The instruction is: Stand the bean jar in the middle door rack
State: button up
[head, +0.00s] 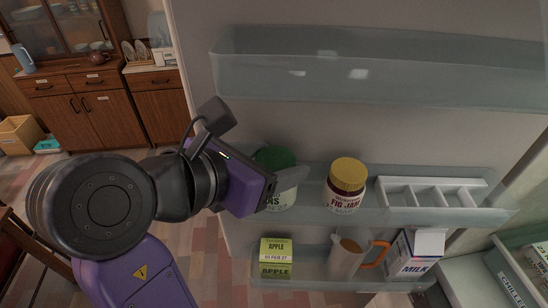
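A jar with a green lid (276,157) and a pale label stands upright, or nearly so, at the left part of the middle door rack (400,216). Only the last letters of its label show, so I cannot be sure that it is the bean jar; no other jar in view fits that name. My gripper (294,178) is at this jar from the left, with one grey finger across its front. The other finger is hidden, as is much of the jar's left side. I cannot tell whether the fingers grip it, or whether its base rests on the rack.
A yellow-lidded fig jam jar (346,186) and a white divided tray (431,196) stand to the right in the middle rack. The upper rack (380,80) is empty. The lower rack holds an apple carton (275,259), a jug (346,256) and a milk carton (414,254).

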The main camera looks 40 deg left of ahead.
jog(key=shift+r, duration=0.1)
jog(key=shift+s+r, duration=0.15)
jog(key=shift+s, duration=0.05)
jog(key=v, duration=1.1)
jog(key=shift+s, duration=0.25)
jog(key=shift+s+r, duration=0.1)
